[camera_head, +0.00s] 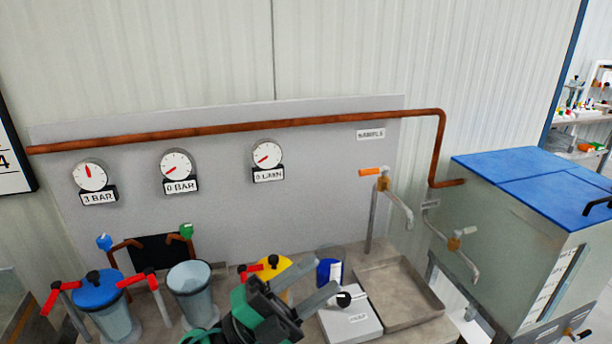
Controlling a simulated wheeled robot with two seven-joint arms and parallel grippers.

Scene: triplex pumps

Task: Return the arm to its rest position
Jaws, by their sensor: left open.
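My left gripper (326,275), with a green and dark body and two grey fingers, reaches in at the bottom middle. Its fingers are spread apart, pointing right, with nothing visibly held between them. In the picture they lie over the area by a blue cup-like part (329,272) and a white box with a black knob (350,322); I cannot tell whether they touch either. The gripper body hides part of the yellow-topped vessel (273,267) and the bench. My right gripper is not in view.
A blue-lidded vessel (97,290) and a clear open vessel (189,283), with red-handled valves nearby, stand at left. A shallow empty tray (432,304) lies right of the white box. An orange-handled tap (384,184) rises behind it. A large blue-lidded tank (510,240) stands at right.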

